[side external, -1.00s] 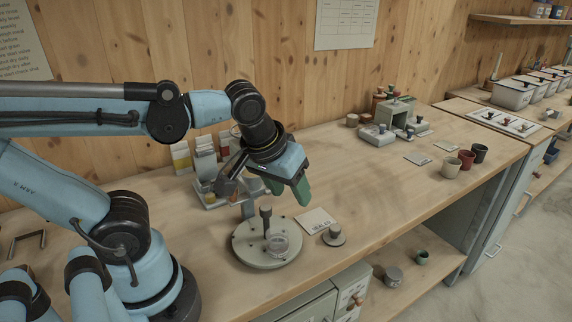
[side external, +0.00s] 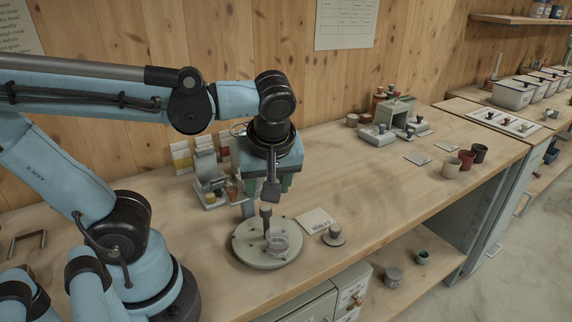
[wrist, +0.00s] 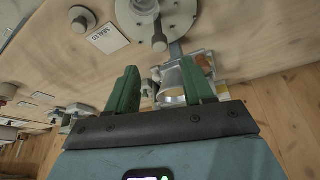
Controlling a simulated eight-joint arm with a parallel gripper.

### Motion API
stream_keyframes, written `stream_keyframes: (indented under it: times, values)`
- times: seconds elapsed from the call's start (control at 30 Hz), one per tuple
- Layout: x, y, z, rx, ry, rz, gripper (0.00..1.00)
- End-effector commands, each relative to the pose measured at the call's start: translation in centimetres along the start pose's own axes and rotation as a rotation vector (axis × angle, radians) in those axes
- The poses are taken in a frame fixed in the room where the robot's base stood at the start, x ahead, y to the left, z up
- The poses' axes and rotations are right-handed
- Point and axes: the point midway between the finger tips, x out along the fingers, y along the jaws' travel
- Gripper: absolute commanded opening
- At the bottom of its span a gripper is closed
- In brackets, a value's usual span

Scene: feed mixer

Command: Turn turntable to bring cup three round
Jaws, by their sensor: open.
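The turntable (side external: 247,254) is a pale round disc on the bench. I cannot tell which cup this is; no number is readable. In the wrist view the turntable (wrist: 181,22) is partly cut off at the top edge, with the knob (wrist: 159,43) below its middle. My gripper (side external: 273,186) has green fingers, points down and is above and behind the knob, apart from it. In the wrist view my gripper (wrist: 158,72) is open and empty.
A card marked SEALED (side external: 316,220) and a grey knobbed weight (side external: 334,236) lie right of the turntable. A grey stand with small containers (side external: 207,178) is behind left. Several pots, including a brown one (side external: 451,168), stand far right.

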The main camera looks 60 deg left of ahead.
Motion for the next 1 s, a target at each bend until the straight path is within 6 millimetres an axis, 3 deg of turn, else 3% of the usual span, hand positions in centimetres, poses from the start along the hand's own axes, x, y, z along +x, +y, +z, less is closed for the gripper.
stream_keyframes:
  times: [0.5,1.0]
  values:
    - [6.4,0.0,0.0,0.000,-0.001,0.000,0.52]
    - [8.1,0.0,0.0,0.002,-0.001,0.001,0.52]
